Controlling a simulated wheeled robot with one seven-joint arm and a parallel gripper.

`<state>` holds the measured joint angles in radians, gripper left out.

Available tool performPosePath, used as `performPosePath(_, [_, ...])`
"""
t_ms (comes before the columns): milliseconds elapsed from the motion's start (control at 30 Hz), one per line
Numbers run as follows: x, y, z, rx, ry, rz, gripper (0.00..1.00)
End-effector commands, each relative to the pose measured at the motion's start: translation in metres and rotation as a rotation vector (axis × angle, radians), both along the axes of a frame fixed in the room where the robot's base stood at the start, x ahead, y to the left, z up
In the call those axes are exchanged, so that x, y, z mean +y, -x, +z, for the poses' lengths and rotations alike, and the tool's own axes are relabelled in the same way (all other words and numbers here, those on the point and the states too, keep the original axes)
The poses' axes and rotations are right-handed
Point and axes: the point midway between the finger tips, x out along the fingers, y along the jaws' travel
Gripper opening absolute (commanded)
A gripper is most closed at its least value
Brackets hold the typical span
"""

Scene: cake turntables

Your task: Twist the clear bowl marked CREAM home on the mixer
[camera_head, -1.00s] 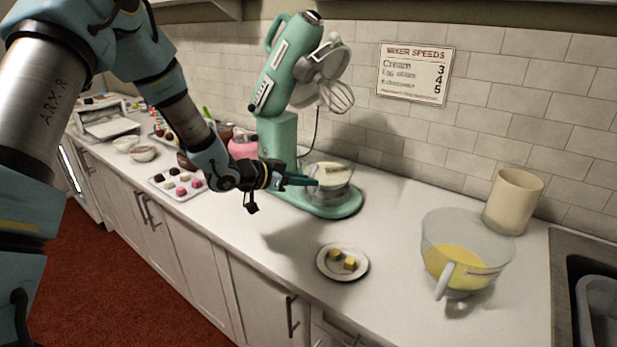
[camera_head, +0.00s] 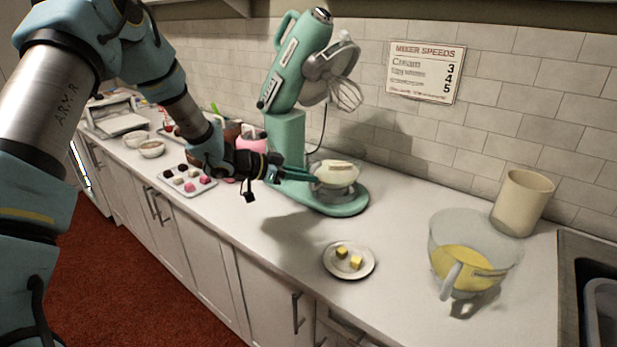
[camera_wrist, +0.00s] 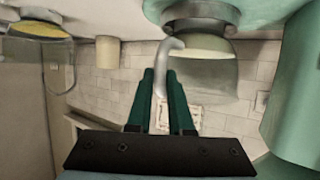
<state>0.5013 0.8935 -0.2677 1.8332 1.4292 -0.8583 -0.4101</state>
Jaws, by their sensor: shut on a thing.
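The mint green mixer (camera_head: 287,135) stands on the counter with its head tilted up and its whisk raised. A clear bowl (camera_head: 338,187) with pale cream inside sits upright on the mixer's base (camera_head: 352,207). Any lettering on it is too small to read. My gripper (camera_head: 308,175) reaches the bowl from the left. In the wrist view, which looks upside down, the gripper (camera_wrist: 158,73) is shut on the pale curved handle (camera_wrist: 172,46) of the bowl (camera_wrist: 212,80). Whether the bowl is locked in the base cannot be told.
A second clear bowl (camera_head: 433,235) with yellow contents stands at the right, near a beige canister (camera_head: 523,203) and the sink. A plate (camera_head: 335,272) with yellow cubes lies in front of the mixer. A tray of sweets (camera_head: 172,181) lies left. The counter between is clear.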

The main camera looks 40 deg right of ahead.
Motion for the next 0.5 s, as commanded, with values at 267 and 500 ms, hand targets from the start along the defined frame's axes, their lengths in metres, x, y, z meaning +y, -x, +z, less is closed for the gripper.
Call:
performPosePath(267, [0.000, -0.001, 0.001, -0.001, 0.001, -0.003, 0.00])
performPosePath(500, [0.002, -0.010, 0.000, -0.002, 0.001, -0.064, 0.00])
